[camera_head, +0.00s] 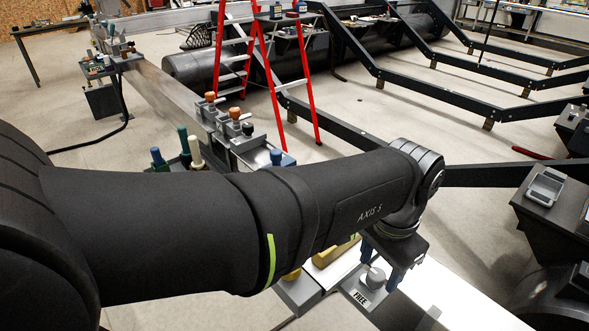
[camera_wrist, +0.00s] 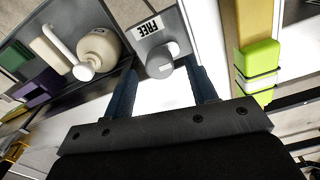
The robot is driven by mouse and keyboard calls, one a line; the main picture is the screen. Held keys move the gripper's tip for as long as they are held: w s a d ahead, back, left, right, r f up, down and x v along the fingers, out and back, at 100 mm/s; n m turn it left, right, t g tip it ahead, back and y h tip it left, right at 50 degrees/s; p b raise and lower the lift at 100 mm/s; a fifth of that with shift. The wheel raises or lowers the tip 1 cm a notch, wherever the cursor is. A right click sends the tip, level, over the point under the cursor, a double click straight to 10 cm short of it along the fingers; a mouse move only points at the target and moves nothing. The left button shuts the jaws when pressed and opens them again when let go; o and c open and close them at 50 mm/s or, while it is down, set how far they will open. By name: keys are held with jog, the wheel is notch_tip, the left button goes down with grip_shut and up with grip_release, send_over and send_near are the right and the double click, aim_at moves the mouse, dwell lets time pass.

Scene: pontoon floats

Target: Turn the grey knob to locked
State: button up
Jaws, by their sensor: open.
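The grey knob (camera_head: 374,277) sits on a grey plate beside a label (camera_head: 361,297) reading FREE. In the wrist view the knob (camera_wrist: 160,62) is just below the upside-down FREE label (camera_wrist: 148,27). No label for locked can be read. My gripper (camera_head: 380,266) points down at the knob with blue fingers apart. In the wrist view my gripper (camera_wrist: 163,82) is open, with one finger on each side of the knob and a visible gap on both sides. I cannot tell how deep the fingertips reach beside it.
A cream rounded object (camera_wrist: 98,48) and a purple block (camera_wrist: 40,87) lie in a dark tray left of the knob in the wrist view. A lime-green block (camera_wrist: 258,68) is to the right. My arm hides much of the bench. A red ladder (camera_head: 262,60) stands behind.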

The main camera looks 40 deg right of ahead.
aim_at(377, 274)
notch_tip(377, 274, up, 16)
dwell(0.3)
jog(key=shift+f, duration=0.15)
dwell(0.4)
notch_tip(377, 274, down, 17)
jog(key=shift+f, duration=0.15)
dwell(0.4)
jog(key=shift+f, duration=0.1)
jog(key=n, duration=1.7)
dwell(2.3)
